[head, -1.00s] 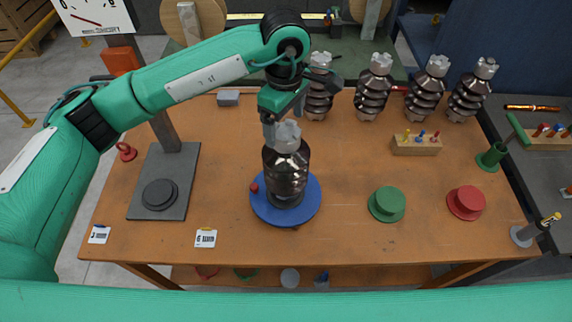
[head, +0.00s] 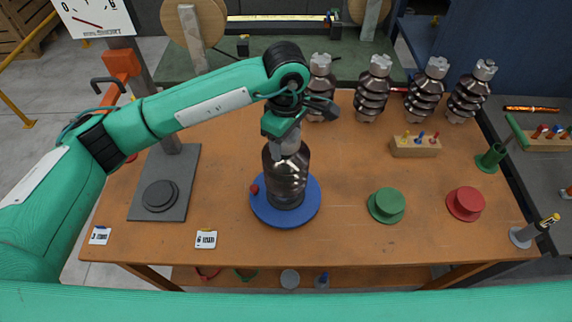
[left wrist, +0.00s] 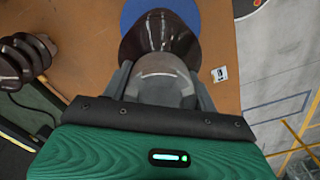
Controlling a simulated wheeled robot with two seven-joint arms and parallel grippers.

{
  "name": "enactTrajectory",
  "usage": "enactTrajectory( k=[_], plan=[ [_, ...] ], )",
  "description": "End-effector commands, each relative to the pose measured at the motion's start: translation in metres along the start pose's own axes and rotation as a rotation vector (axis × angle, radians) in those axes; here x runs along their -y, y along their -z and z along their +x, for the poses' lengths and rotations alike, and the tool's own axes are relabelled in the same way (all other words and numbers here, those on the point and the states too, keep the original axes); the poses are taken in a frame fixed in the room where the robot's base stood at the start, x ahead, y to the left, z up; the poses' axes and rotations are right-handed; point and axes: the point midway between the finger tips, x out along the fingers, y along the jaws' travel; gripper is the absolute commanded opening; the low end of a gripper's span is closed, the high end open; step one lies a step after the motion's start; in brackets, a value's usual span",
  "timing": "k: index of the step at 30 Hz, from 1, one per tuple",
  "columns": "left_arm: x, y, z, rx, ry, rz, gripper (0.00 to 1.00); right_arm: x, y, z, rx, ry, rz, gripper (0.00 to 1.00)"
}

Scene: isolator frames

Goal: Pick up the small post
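A dark glossy brown post (head: 286,178) with a grey metal cap stands upright on a blue round turntable (head: 262,212). My left gripper (head: 287,150) points down over its top, with its fingers around the cap. In the left wrist view the grey cap (left wrist: 165,78) sits between the two fingers (left wrist: 163,88), above the post's dark body (left wrist: 160,35). The fingers are close to the cap's sides, but I cannot tell whether they press on it. My right gripper is not in view.
Several ribbed dark posts (head: 372,90) stand along the table's back edge. A scale with a grey base (head: 150,205) is at left. A wooden peg block (head: 415,147), a green flanged piece (head: 387,205) and a red one (head: 466,203) are at right.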

Motion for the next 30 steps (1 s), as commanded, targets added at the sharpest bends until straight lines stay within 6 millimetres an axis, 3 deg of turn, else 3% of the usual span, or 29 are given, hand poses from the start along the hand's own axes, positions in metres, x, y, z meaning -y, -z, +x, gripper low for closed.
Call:
enactTrajectory(
  k=[1,5,20,26,30],
  plan=[
    [0.000,0.000,0.000,0.000,0.000,-0.001,0.25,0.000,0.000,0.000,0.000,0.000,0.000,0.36],
    [0.000,0.000,0.000,0.000,0.000,-0.001,0.00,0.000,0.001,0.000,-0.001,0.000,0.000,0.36],
    [-0.002,0.000,-0.012,0.000,-0.008,-0.001,0.00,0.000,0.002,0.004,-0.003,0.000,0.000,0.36],
    [-0.002,0.001,-0.036,-0.002,-0.011,0.001,0.00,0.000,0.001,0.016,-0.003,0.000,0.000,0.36],
    [-0.002,0.000,-0.062,-0.002,-0.013,0.000,0.00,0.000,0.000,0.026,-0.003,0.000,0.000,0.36]
  ],
)
